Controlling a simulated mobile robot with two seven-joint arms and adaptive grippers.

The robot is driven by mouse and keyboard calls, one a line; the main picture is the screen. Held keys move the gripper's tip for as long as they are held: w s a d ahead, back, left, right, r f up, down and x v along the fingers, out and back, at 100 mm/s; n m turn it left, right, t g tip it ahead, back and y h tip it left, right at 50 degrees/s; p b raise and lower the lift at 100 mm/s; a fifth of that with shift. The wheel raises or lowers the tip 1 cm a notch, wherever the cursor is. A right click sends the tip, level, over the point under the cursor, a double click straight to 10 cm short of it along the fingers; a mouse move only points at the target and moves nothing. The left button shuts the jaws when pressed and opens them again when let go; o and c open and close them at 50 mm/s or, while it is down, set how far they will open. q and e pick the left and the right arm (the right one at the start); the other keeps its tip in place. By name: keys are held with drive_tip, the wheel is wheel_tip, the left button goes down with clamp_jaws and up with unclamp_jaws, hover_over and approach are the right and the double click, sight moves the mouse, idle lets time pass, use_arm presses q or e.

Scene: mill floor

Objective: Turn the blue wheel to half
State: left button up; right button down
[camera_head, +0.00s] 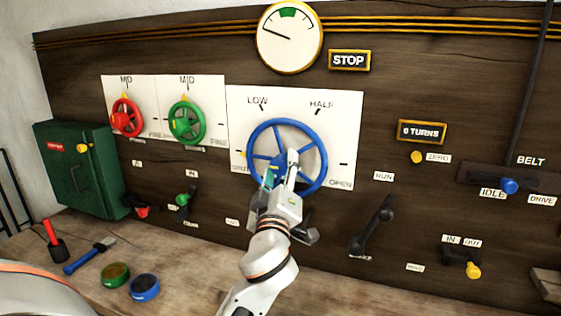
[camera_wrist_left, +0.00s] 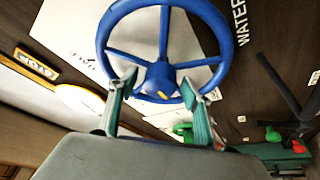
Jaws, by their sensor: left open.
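The blue wheel (camera_head: 287,122) is on a white plate (camera_head: 345,125) marked LOW, HALF and OPEN, with a partly readable label at lower left. A small yellow mark shows at the wheel's left rim. My left gripper (camera_head: 280,168) is open in front of the wheel's lower middle and hides part of its hub and rim. In the left wrist view, the wheel's hub (camera_wrist_left: 160,78) shows between the two spread fingertips (camera_wrist_left: 158,86), which overlap the rim. Whether they touch it I cannot tell. My right gripper is not in view.
A gauge (camera_head: 290,37) above has its needle left of a green band. Red (camera_head: 126,117) and green (camera_head: 187,122) wheels are to the left. A black lever (camera_head: 372,225) stands to the right. A green box (camera_head: 80,170) and loose tools (camera_head: 90,256) are at left.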

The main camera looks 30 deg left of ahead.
use_arm(q)
drive_tip(key=shift+w+a+r, duration=0.2)
drive_tip(key=shift+w+a, duration=0.15)
drive_tip(key=shift+w, duration=0.25)
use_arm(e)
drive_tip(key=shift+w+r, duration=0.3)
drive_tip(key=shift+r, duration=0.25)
use_arm(q)
drive_tip(key=c, duration=1.1)
